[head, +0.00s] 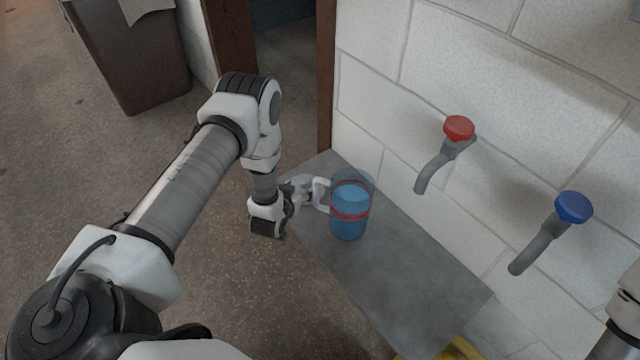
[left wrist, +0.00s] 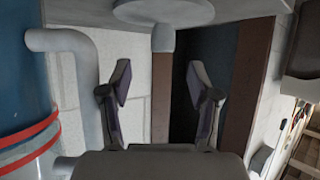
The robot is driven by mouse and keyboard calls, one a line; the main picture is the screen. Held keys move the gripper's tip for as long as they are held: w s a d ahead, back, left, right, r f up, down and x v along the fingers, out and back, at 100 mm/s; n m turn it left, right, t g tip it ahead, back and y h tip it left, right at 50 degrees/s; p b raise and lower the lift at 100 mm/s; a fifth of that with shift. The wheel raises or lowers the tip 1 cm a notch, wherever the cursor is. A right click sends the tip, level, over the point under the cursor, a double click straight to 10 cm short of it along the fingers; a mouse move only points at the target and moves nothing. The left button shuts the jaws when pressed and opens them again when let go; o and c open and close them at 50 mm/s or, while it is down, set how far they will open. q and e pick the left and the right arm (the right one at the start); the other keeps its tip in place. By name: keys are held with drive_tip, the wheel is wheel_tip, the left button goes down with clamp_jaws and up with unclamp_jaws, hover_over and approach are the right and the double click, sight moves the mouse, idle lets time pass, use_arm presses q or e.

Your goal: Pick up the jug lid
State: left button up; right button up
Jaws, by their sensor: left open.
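The jug lid (left wrist: 163,10) is a pale grey disc with a short knob (left wrist: 162,38) in the left wrist view, which appears upside down. It lies flat on the grey shelf, knob up. My left gripper (head: 303,190) is open, its fingers (left wrist: 157,82) apart on either side of the knob's line. I cannot tell whether the knob is between the fingertips. In the head view the lid is not clearly distinguishable near my gripper. The blue jug (head: 349,222) with red bands stands upright beside my gripper, handle (head: 321,192) towards it. My right gripper is out of view.
The grey shelf (head: 400,275) runs along a white block wall (head: 480,60), bare in front of the jug. A red-knobbed tap (head: 458,129) and a blue-knobbed tap (head: 572,207) project from the wall. A brown doorpost (head: 325,80) stands behind. A dark bin (head: 125,55) stands at upper left.

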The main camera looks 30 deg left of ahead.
sight(303, 183)
use_arm(q)
drive_tip(key=b+x, duration=0.1)
drive_tip(key=x, duration=0.6)
drive_tip(key=shift+a+f, duration=0.15)
drive_tip(key=shift+f, duration=0.05)
clamp_jaws()
